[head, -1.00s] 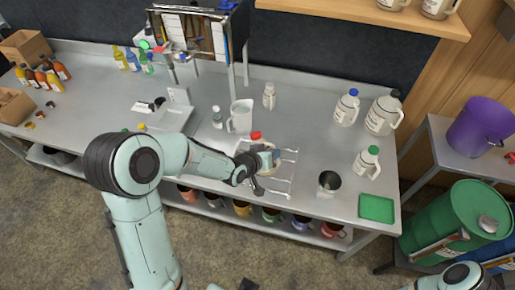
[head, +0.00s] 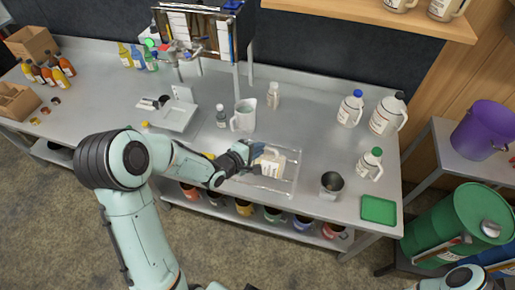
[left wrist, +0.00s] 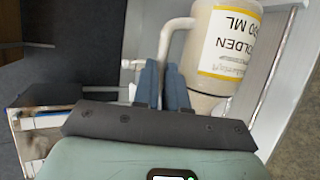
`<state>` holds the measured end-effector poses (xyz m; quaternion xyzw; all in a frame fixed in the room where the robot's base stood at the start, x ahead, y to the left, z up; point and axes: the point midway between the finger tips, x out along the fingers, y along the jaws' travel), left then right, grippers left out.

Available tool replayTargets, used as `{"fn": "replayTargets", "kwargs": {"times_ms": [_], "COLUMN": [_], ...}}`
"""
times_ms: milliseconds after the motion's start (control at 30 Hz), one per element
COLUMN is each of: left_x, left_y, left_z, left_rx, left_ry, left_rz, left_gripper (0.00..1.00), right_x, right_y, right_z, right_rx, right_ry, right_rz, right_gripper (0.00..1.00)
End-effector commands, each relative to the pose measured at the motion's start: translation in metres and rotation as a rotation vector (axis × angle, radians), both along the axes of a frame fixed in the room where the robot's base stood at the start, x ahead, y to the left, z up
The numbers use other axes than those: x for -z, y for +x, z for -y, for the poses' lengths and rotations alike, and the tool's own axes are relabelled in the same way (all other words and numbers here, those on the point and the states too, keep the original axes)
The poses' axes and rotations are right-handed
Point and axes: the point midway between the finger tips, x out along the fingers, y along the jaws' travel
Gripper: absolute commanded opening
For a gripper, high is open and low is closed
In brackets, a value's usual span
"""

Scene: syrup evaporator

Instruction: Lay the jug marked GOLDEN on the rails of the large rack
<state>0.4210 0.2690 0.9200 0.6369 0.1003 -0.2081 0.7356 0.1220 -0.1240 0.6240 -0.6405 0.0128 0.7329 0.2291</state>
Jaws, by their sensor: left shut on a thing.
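The jug marked GOLDEN (head: 270,162) is a pale jug with a white and yellow label. In the head view it lies tipped over at the large rack (head: 264,187), a metal frame with thin rails at the bench's front. I cannot tell whether it rests on the rails or hangs just above. My left gripper (head: 251,154) is at its left side, shut on it. The jug's cap is hidden. My right gripper is not in view.
A green tray (head: 378,210) lies at the front right corner. Coloured mugs (head: 244,208) line the lower shelf.

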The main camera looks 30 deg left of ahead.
Motion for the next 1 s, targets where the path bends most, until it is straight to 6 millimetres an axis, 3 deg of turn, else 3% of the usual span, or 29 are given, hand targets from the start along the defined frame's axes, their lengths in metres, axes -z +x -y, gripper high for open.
{"fn": "replayTargets", "kwargs": {"times_ms": [633, 1000], "left_x": [0.057, 0.084], "left_y": [0.001, 0.001], "left_z": [0.001, 0.000], "left_rx": [0.003, 0.002], "left_ry": [0.002, 0.002], "left_rz": [0.005, 0.004], "left_gripper": [0.00, 0.00], "right_x": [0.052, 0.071], "right_y": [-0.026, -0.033], "right_z": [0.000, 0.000], "right_rx": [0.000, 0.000], "right_ry": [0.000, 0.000], "right_rz": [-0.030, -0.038], "right_gripper": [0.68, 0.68]}}
